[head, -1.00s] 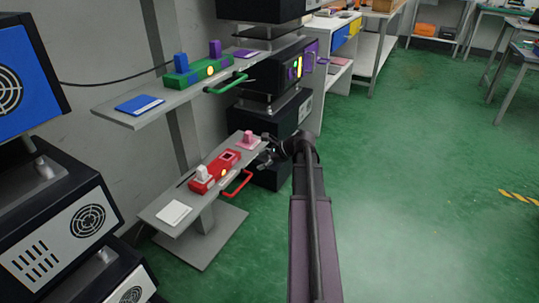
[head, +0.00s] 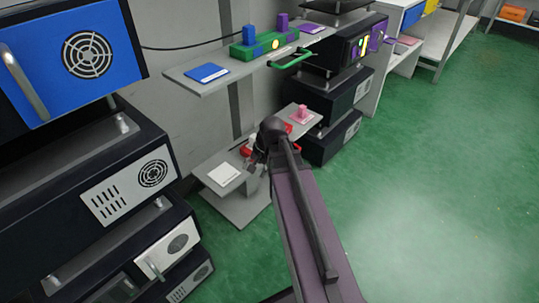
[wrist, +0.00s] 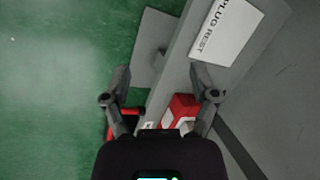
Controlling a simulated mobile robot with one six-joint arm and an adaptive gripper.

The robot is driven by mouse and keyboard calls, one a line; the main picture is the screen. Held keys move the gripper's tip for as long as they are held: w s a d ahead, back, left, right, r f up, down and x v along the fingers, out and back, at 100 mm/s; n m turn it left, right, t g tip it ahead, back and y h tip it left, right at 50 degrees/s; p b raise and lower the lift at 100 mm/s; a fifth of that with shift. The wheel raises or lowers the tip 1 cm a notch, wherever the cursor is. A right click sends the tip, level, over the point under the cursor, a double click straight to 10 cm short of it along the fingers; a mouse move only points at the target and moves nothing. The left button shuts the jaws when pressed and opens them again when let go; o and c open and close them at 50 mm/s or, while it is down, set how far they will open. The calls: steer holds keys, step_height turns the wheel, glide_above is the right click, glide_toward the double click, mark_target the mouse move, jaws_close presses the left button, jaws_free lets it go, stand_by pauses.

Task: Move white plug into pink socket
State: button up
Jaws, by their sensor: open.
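The red fixture (head: 245,151) is mostly hidden behind my arm in the head view. In the wrist view part of its red body (wrist: 183,104) shows between my fingers, with a pale patch (wrist: 172,119) that I cannot surely identify as the white plug. My gripper (wrist: 162,80) is open with nothing seen gripped, over the lower shelf. In the head view my arm's end hides most of the white plug's place. A pink block with an upright pink piece (head: 301,114) stands at the far end of this shelf; I cannot make out a socket opening.
A white plate marked PLUG REST (wrist: 226,30) lies at the shelf's near end; it also shows in the head view (head: 223,174). The upper shelf holds a green fixture (head: 264,46) with a green handle. Dark cabinets stand at left. Green floor at right is clear.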

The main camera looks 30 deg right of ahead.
steer(key=s+a+r+n+g+h+p, duration=0.1)
steer(key=s+a+n+h+p, duration=0.1)
steer(key=s+a+n, duration=0.3)
steer(key=a+n+h, duration=0.1)
steer(key=a+n, duration=0.2)
steer(key=shift+s+a+r+n+g, duration=0.3)
steer(key=shift+s+r, duration=0.05)
steer(key=shift+s, duration=0.05)
